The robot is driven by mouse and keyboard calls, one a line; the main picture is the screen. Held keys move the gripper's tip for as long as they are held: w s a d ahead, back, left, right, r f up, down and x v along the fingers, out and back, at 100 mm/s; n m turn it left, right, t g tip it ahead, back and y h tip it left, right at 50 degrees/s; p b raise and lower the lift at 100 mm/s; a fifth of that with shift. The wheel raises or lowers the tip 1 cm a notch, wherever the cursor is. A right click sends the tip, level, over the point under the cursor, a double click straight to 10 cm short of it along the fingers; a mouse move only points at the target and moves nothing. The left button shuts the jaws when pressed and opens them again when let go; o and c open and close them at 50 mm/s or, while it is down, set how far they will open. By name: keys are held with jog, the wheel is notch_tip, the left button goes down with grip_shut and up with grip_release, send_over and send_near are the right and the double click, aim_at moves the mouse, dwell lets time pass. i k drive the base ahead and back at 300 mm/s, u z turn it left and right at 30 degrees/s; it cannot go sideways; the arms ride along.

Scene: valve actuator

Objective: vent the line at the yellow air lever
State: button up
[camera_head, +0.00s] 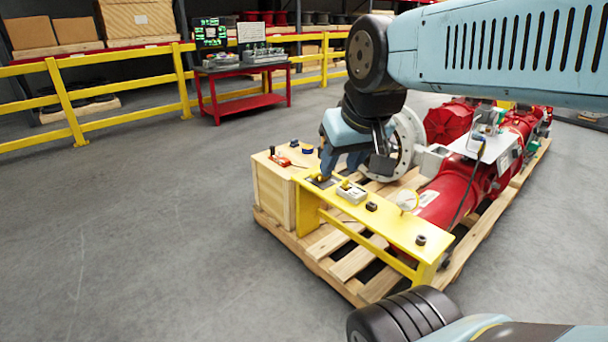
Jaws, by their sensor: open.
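A yellow bench (398,226) stands on a wooden pallet. Near its left end is a dark plate with a small yellow piece (318,179) on it, which looks like the air lever. Its shape and angle are too small to tell. My gripper (337,168), light blue with dark parts, points down just above and behind this end of the bench. It is open, and I see nothing held in it. Its fingers partly cover the area around the plate, and I cannot tell whether they touch the lever.
A white box (352,192) with a yellow knob sits beside the plate, with dark knobs farther right. A wooden crate (272,192) with small tools adjoins the left end. A red actuator (452,190) with a pale flange lies behind. Clear floor spreads left; a yellow railing (68,104) runs behind.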

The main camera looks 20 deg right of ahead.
aim_at(317, 172)
jog(key=z, duration=0.35)
jog(key=i, duration=1.05)
jog(key=u, duration=0.35)
